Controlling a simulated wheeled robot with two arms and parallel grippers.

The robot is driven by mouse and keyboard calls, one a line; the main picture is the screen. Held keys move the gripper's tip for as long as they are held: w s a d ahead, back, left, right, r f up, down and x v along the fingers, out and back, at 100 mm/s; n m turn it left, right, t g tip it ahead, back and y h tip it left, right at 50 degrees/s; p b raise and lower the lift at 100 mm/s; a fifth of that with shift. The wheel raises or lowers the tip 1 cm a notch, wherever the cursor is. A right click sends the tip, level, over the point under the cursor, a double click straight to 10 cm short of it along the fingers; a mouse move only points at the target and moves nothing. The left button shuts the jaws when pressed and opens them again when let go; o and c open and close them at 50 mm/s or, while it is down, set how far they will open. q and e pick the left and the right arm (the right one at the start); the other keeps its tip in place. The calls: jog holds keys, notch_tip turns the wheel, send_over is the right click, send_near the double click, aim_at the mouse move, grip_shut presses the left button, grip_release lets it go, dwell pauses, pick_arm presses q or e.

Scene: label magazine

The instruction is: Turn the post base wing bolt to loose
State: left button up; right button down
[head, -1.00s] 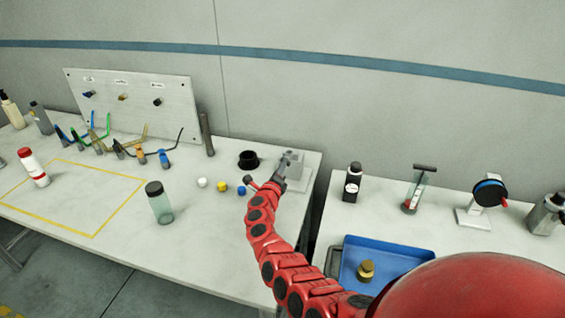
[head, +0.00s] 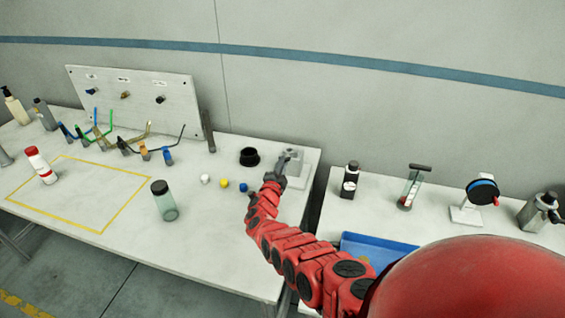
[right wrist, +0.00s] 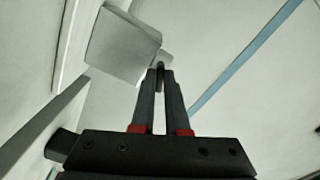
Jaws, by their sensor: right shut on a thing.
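The post base (head: 293,154) is a pale grey block on a flat plate at the back right corner of the left table. In the right wrist view the block (right wrist: 120,45) is just beyond my fingertips, left of them. My right gripper (head: 283,168) is at the block's front left. In the right wrist view the right gripper (right wrist: 160,80) has its fingers nearly together on a small dark piece, the wing bolt (right wrist: 160,74). The fingers largely hide the bolt, so its angle cannot be told. My left gripper is out of view.
A black cup (head: 249,157) stands just left of the gripper. A gap separates this table from the right table, which holds a blue tray (head: 365,246) and a dark bottle (head: 350,180).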

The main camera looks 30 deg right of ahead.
jog(key=shift+s+f+n+b, duration=0.1)
jog(key=shift+n+b, duration=1.8)
jog(key=shift+n, duration=1.35)
jog(key=shift+f+n+b, duration=0.1)
jog(key=shift+n+b, duration=1.75)
jog(key=shift+n, duration=1.4)
jog(key=c, duration=0.9)
grip_release()
jog(key=shift+r, duration=0.1)
